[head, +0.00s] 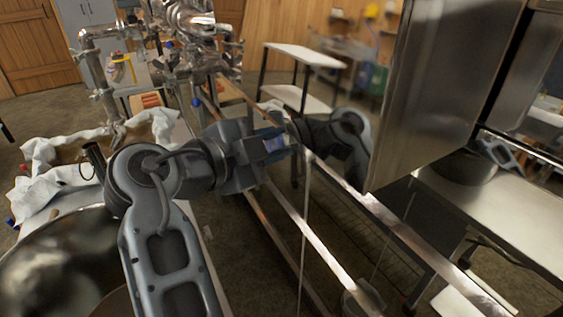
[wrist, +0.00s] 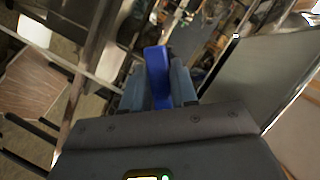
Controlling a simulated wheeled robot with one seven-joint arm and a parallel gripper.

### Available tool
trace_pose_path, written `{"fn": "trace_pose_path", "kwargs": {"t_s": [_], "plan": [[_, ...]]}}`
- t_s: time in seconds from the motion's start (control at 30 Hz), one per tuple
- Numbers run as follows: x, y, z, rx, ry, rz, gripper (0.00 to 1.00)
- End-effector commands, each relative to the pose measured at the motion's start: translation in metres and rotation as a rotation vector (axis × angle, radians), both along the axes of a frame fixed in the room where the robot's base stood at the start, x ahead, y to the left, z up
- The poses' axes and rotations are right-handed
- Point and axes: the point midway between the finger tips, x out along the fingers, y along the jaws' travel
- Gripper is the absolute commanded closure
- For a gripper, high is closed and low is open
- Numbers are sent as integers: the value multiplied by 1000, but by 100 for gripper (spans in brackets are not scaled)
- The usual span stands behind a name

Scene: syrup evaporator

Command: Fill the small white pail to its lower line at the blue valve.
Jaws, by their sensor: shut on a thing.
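My gripper (head: 272,146) is at the middle of the head view, shut on the blue valve's handle (head: 275,144). In the wrist view the blue handle (wrist: 157,75) stands up between the two fingers. A thin pale vertical line, looking like a stream, drops from just right of my gripper to the bottom edge of the head view. The valve's spout is hidden. A small greyish bucket (head: 362,299) shows partly at the bottom edge; I cannot tell whether it is the small white pail. No fill line or liquid level can be made out.
A large steel pan wall (head: 440,90) rises close on the right. Metal rails (head: 340,265) run below my gripper. Pipework (head: 185,45) stands at the back left, and a white-topped cart (head: 305,55) behind. White cloth (head: 45,190) lies at the left.

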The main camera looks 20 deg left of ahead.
Motion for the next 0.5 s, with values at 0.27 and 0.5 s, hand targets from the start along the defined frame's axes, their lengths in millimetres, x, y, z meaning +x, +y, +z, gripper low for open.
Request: {"fn": "trace_pose_path", "kwargs": {"t_s": [0.27, 0.5], "plan": [[6, 3, -3, 133, -103, -2, 100], [8, 6, 6, 253, -196, -3, 100]]}}
